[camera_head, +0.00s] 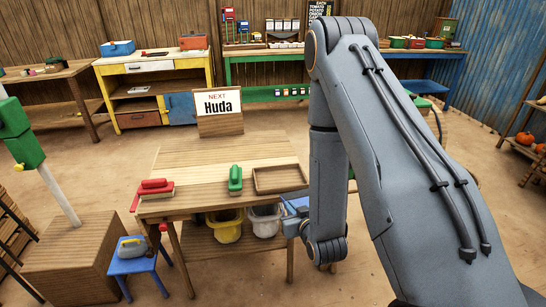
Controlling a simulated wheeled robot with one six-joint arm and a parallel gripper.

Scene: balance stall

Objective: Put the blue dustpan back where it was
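A wooden table (215,160) stands in front of me. A small blue piece (297,204) shows at the table's right edge, beside the end of my arm. It may be the blue dustpan, but it is too small and too covered to be sure. My gripper (291,226) is low at that edge, partly hidden by my wrist. I cannot tell whether its fingers are open or shut, or whether they hold the blue piece. No other clear blue dustpan shows.
Yellow (225,226) and white (264,221) buckets sit below. A blue stool (133,264) stands left. Floor behind the table is clear.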

